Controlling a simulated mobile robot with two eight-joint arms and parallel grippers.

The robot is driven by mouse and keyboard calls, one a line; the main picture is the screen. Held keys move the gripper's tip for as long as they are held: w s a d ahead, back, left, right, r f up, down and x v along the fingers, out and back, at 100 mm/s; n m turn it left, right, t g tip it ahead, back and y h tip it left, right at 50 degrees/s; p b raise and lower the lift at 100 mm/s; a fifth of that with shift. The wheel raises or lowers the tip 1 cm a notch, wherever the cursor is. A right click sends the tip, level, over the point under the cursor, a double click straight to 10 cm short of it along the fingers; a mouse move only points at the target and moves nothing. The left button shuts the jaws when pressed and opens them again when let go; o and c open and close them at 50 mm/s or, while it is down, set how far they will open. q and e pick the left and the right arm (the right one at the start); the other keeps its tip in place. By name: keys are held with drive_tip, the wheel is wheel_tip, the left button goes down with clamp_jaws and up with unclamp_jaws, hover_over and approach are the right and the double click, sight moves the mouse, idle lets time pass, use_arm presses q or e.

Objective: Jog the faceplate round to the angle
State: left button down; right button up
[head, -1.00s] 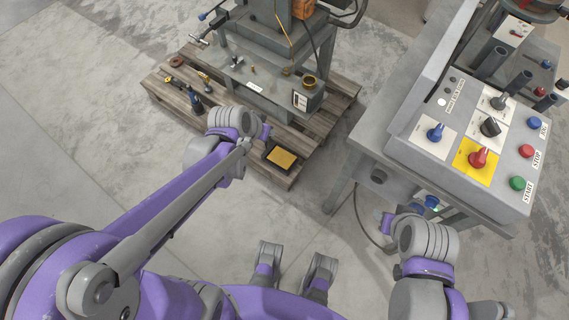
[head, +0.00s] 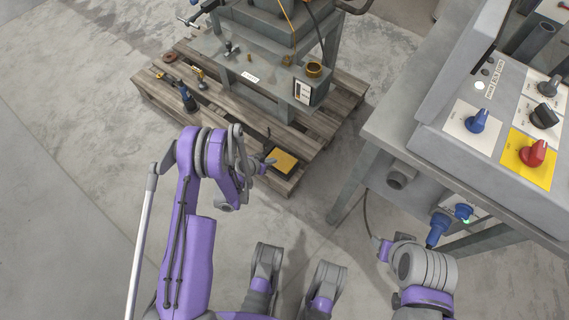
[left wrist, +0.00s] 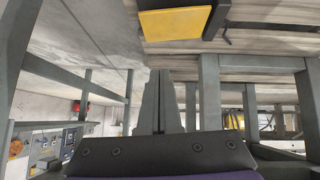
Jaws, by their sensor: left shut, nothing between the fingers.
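The grey positioner (head: 246,62) stands on a wooden pallet at the top of the head view. Its upper part is cut off by the frame, and I cannot make out the faceplate. A flat yellow pad in a black frame (head: 284,162) lies on the pallet's near corner. The yellow pad also shows at the top of the left wrist view (left wrist: 174,24). My left gripper (head: 269,161) is shut and empty, just left of the pad in the head view. Its closed fingers (left wrist: 160,76) point toward the pad in the wrist view. My right arm shows at lower right, but its gripper is hidden.
A control console with blue, black and red knobs (head: 533,153) stands at the right on a grey bench (head: 400,120). Blue plugs (head: 438,229) stick out below it. Hand tools (head: 188,97) lie on the pallet (head: 158,98). Concrete floor is clear at left.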

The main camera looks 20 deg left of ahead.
idle(0.3)
use_arm(q)
drive_tip(key=b, duration=0.3)
hover_over(288, 161)
drive_tip(key=s+a, duration=0.2)
drive_tip(key=s, duration=0.1)
drive_tip(key=f, duration=0.7)
drive_tip(key=shift+w+d+f, duration=0.1)
drive_tip(key=shift+w+d, duration=0.05)
drive_tip(key=shift+d, duration=0.1)
wheel_tip(288, 161, down, 2)
drive_tip(key=shift+d+f, duration=0.15)
drive_tip(key=shift+f, duration=0.1)
drive_tip(key=shift+f+b, duration=0.4)
drive_tip(key=shift+f, duration=0.3)
